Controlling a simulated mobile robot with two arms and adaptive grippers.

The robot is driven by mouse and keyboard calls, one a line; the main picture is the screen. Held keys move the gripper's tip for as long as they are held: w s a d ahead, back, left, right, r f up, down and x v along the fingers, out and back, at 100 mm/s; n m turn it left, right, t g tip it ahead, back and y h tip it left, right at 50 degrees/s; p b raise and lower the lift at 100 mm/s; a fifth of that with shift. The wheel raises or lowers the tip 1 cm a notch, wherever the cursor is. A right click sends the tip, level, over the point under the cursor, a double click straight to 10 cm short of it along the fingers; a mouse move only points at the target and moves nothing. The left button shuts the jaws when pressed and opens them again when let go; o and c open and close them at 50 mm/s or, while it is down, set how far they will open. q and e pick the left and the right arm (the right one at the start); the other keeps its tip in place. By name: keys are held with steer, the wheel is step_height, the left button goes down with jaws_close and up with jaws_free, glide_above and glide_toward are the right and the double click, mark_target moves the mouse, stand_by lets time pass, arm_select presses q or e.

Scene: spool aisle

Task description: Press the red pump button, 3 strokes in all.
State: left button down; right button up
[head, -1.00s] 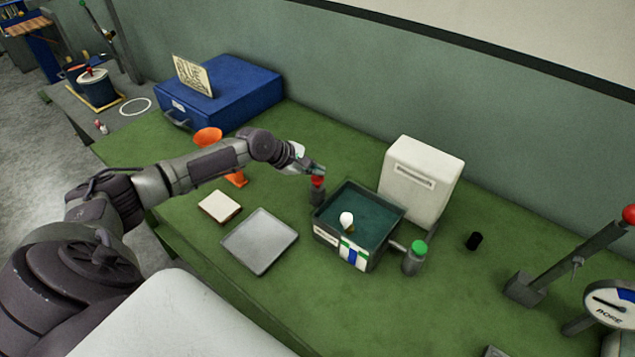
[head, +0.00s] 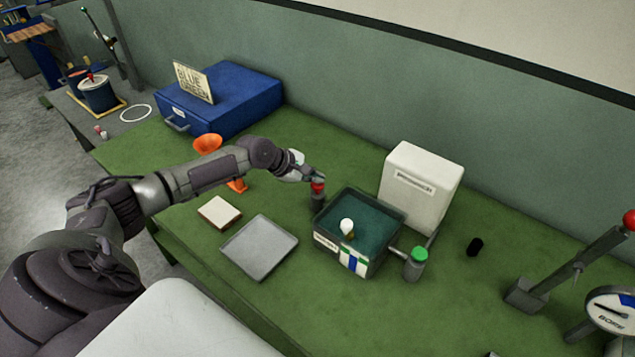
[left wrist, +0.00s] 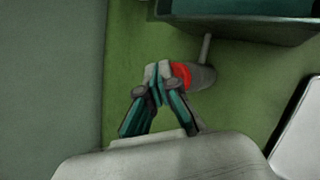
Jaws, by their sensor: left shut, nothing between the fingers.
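The red pump button (head: 317,187) tops a dark grey cylinder standing just left of the dark tray-like basin (head: 325,240). My left gripper (head: 318,174) is shut and empty, its fingertips at the button's top in the head view. In the left wrist view the closed fingertips (left wrist: 158,70) overlap the left edge of the red button (left wrist: 181,76). I cannot tell whether they touch it. A thin pipe joins the cylinder to the basin. My right gripper is not in view.
A white box (head: 420,188) stands behind the basin, and a green-capped bottle (head: 416,262) at its right. A grey tray (head: 259,247), a small pale block (head: 219,212) and an orange funnel (head: 208,144) lie to the left. A blue case (head: 238,98) stands at the back left.

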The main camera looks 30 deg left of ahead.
mark_target(316, 185)
arm_select(q)
steer(key=shift+f, duration=0.2)
stand_by(0.4)
steer(key=shift+f, duration=0.25)
steer(key=shift+s+f, duration=0.1)
steer(key=shift+f, duration=0.4)
stand_by(0.6)
steer(key=shift+r, duration=0.1)
steer(key=shift+r+p, duration=0.8)
steer(key=shift+p, duration=0.35)
steer(key=shift+r, duration=0.1)
step_height(316, 185, up, 6)
steer(key=p, duration=0.6)
steer(key=shift+p, duration=0.35)
